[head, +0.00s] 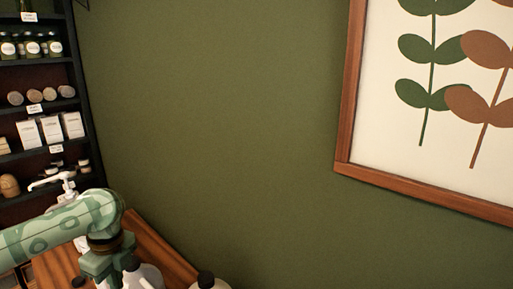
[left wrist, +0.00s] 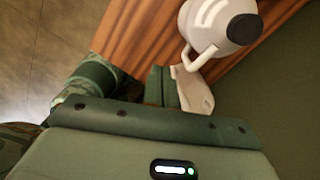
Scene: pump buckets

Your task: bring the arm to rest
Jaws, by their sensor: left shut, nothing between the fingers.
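My left arm comes in from the left in the head view, and its green gripper (head: 104,268) points down over the wooden surface (head: 158,243). Its fingertips are cut off by the lower edge there. In the left wrist view the green fingers (left wrist: 161,86) are shut with nothing held between them. A pale, flat-looking piece lies right beside them; I cannot tell what it belongs to. My right gripper is not in view.
A white pump head (head: 62,181) shows behind my left arm. A white container (head: 147,276) stands close to the gripper, and a black-capped one (head: 207,281) stands right. A white container (left wrist: 205,22) is near the fingers. Shelves (head: 45,106) stand left; a framed picture (head: 345,165) hangs right.

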